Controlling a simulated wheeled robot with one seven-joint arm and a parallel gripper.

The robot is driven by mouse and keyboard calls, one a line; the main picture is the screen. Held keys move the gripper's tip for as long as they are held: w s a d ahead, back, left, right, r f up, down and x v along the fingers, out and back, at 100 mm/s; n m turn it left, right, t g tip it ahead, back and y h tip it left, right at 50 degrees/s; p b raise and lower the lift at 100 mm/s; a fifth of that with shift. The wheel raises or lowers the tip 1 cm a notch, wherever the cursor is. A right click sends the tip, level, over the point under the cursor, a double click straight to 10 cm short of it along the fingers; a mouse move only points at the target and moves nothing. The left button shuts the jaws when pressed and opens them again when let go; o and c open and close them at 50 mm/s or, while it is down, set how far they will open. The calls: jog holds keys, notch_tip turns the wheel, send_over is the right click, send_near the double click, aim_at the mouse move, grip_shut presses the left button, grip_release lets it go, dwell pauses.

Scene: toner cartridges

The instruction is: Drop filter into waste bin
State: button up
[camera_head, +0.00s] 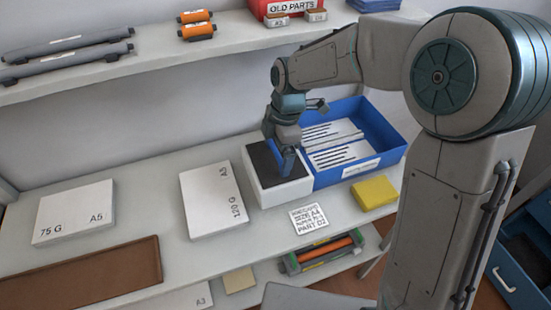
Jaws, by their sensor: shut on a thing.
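My gripper (285,165) points down over a white open-topped box (285,194) with a dark inside, on the lower shelf, right of centre. The gripper's tip overlaps the dark area, and I cannot tell how deep it reaches. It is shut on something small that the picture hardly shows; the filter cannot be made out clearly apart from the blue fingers. No bin is labelled as waste; the white box is the container directly under my gripper.
A blue tray (384,160) holding printed sheets stands right beside the white box. A yellow block (374,192), a white label card (310,218), paper packs (213,200) and (75,212), and a brown tray (80,277) lie around. The upper shelf (140,58) holds rollers and a red box (288,8).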

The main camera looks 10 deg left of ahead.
aim_at(276, 164)
jog(key=shift+f, duration=1.45)
jog(key=shift+f, duration=0.1)
jog(key=o, duration=1.3)
jog(key=shift+c, duration=0.2)
